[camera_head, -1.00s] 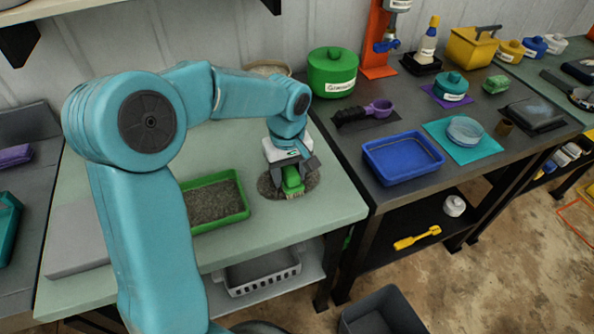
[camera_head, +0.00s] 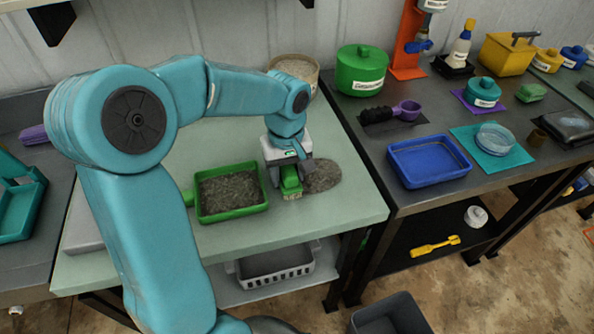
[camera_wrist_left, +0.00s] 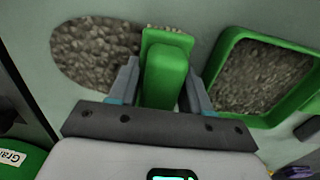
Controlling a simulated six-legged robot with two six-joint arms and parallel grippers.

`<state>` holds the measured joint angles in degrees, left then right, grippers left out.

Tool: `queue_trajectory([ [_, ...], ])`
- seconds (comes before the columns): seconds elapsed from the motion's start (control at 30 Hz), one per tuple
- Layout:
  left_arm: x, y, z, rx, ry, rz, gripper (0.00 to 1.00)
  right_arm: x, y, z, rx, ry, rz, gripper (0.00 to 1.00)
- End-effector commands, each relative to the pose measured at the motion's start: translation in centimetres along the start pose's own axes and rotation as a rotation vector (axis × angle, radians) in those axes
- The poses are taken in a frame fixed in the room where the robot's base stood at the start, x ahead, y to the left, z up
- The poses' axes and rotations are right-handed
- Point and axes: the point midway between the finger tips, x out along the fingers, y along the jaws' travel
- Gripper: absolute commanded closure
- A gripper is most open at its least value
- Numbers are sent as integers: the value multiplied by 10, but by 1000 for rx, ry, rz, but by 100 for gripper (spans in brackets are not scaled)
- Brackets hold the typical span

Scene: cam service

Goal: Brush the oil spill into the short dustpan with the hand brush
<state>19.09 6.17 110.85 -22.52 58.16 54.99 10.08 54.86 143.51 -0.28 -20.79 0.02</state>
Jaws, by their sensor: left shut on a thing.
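The oil spill (camera_head: 322,176) is a dark grey, grainy oval patch on the pale green table top; it also shows in the left wrist view (camera_wrist_left: 85,52). My left gripper (camera_head: 289,178) is shut on the green hand brush (camera_head: 291,187), whose bristles point down at the table. The brush is at the spill's left edge, between the spill and the dustpan. The green short dustpan (camera_head: 232,214) lies flat to the left of the brush, with grey grainy material in it. In the left wrist view, the brush (camera_wrist_left: 166,75) sits between the fingers. My right gripper is not in view.
A beige tub (camera_head: 296,68) stands at the table's back edge. A grey basket (camera_head: 275,268) sits on the shelf below.

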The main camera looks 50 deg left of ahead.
Motion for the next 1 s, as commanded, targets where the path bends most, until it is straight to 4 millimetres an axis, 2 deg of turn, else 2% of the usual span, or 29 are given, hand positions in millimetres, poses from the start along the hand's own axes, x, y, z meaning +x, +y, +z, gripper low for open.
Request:
queue_trajectory([
  [0.23, 1, -19, 0, -2, -1, -1, 76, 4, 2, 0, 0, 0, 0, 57],
  [0.63, -1, -21, 0, 0, 0, 0, 76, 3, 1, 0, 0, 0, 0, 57],
  [1.0, -31, -21, 0, 0, 2, 1, 76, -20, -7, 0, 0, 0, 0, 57],
])
